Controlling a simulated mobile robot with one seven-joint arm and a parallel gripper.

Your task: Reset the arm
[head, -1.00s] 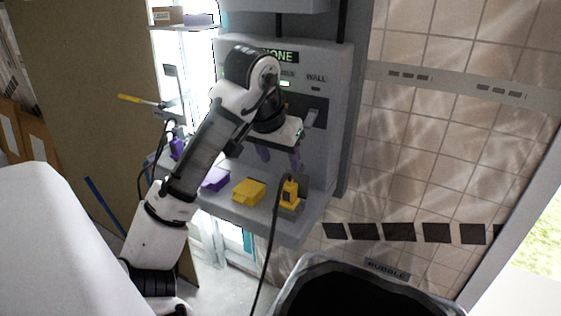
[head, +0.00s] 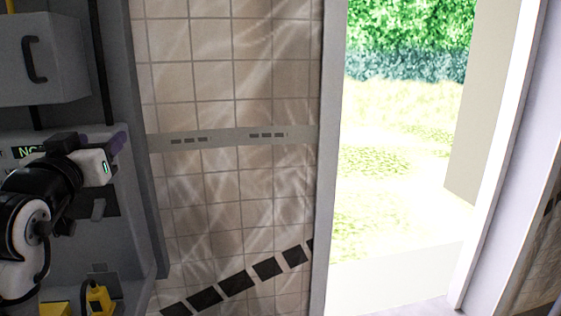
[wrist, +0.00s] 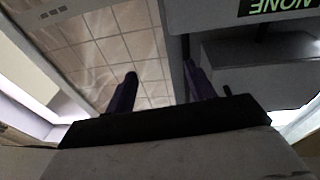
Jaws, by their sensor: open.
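My gripper (head: 100,142) is at the left of the head view, raised in front of the grey panel unit (head: 75,265). Its purple fingers point up and away from the shelf. In the wrist view, the two purple fingers of my gripper (wrist: 160,88) stand well apart with nothing between them. Part of my black and white arm shows below it at the left edge of the head view.
A yellow plug-like tool (head: 98,299) and a yellow block (head: 54,309) sit on the unit's shelf at the bottom left. A grey cabinet with a handle (head: 35,60) hangs above. A tiled wall (head: 235,90) stands beside an open doorway (head: 400,180) at the right.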

